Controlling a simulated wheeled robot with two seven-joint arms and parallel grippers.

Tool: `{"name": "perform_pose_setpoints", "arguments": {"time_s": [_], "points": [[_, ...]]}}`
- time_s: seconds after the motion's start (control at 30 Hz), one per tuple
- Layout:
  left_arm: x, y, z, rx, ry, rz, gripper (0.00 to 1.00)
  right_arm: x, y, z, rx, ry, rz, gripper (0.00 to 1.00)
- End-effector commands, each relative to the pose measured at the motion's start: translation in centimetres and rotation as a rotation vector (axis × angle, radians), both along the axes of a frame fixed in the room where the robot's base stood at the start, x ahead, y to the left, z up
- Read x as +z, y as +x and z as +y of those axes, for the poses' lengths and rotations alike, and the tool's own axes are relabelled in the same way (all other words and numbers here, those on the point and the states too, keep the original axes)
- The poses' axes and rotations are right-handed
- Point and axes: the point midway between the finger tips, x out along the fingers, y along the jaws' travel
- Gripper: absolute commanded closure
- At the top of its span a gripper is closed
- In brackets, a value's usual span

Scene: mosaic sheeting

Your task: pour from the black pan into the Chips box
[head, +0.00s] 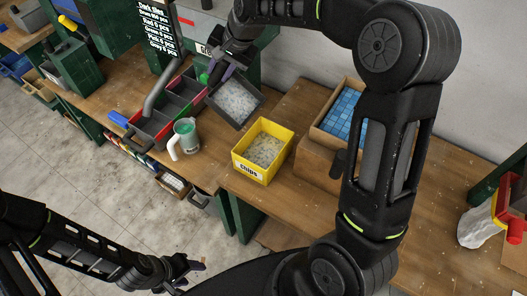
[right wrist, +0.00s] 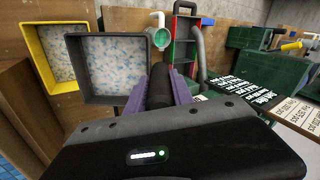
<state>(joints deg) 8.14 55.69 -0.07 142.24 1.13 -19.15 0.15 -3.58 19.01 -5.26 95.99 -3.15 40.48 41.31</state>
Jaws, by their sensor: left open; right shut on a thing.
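My right gripper (head: 219,74) is shut on the handle of the black pan (head: 222,116). The square pan holds pale chips and is held up to the left of and behind the Chips box. In the right wrist view the purple fingers (right wrist: 160,88) close around the handle, with the pan (right wrist: 114,99) beyond. The yellow Chips box (head: 248,167) stands on the bench and has pale chips inside; it also shows at the left of the right wrist view (right wrist: 37,62). My left gripper (head: 190,270) is open and empty, low in the head view, away from the bench.
A pitcher (head: 187,138) with green inside stands left of the Chips box. Behind it is a divided tray (head: 152,134) with red and green compartments. A cardboard box of blue tiles (head: 318,138) stands right of the Chips box. A white bag (head: 478,228) lies far right.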

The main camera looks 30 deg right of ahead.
Motion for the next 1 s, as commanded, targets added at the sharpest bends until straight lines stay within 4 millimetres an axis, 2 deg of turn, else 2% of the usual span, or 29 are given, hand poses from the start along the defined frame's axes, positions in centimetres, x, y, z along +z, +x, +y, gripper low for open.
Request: {"name": "perform_pose_setpoints", "arguments": {"time_s": [0.2,0.57,0.77,1.0], "points": [[0.1,0.0,0.0,0.0,0.001,0.0,0.46,-1.5,1.3,0.7,0.0,-0.071,0.115,1.0],[0.1,0.0,0.0,0.0,0.001,0.0,0.46,-1.6,1.3,0.7,-0.002,-0.078,0.129,1.0],[0.1,0.0,0.0,0.0,0.001,0.0,0.46,-0.6,1.3,0.8,-0.002,-0.078,0.127,1.0],[0.1,0.0,0.0,0.0,0.001,0.0,0.46,1.5,1.3,0.7,-0.002,-0.078,0.126,1.0]]}}
